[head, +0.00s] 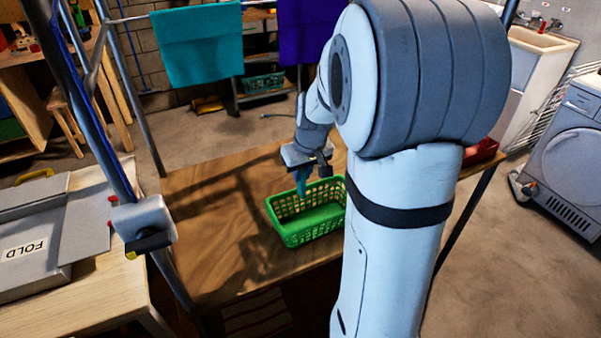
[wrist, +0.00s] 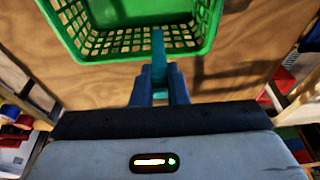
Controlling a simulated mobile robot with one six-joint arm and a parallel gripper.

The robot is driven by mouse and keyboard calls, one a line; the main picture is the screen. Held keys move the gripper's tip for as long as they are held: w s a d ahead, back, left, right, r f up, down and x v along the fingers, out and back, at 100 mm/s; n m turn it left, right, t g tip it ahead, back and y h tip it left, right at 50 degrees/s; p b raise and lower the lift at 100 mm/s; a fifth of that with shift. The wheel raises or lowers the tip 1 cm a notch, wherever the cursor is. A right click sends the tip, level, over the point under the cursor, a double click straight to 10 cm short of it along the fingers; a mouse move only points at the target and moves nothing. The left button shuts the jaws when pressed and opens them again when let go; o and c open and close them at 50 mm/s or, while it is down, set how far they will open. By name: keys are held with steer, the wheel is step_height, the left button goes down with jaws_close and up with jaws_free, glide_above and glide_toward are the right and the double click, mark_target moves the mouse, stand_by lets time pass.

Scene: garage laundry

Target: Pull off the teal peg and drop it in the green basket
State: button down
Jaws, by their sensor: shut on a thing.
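The teal peg (wrist: 158,45) is held between the fingers of my gripper (wrist: 158,82), which is shut on it. The peg's free end sticks out past the fingertips and overlaps the rim of the green basket (wrist: 85,47) in the wrist view. In the head view the green basket (head: 312,238) stands upright on the wooden table, and my gripper (head: 302,178) is above its back part, pointing down. The basket floor that shows looks empty; my arm hides its right side in the head view.
The wooden table (head: 205,215) has free room left of the basket. A red container (head: 482,152) sits at the table's right end, partly behind my arm. A teal towel (head: 198,45) and a purple towel (head: 308,30) hang behind.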

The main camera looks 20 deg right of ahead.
steer(key=shift+f+b, duration=3.65)
steer(key=shift+f, duration=2)
steer(key=c, duration=1.3)
jaws_free()
steer(key=shift+c, duration=0.2)
steer(key=shift+r, duration=0.1)
steer(key=p+v, duration=0.1)
steer(key=v, duration=0.6)
steer(key=s+a+r+p, duration=0.4)
steer(key=s+a+r, duration=0.1)
steer(key=s, duration=0.3)
steer(key=s+a+r+p, duration=0.5)
steer(key=s+a+r, duration=0.1)
steer(key=s, duration=0.3)
steer(key=shift+s+r+g, duration=0.25)
steer(key=shift+s+g, duration=0.05)
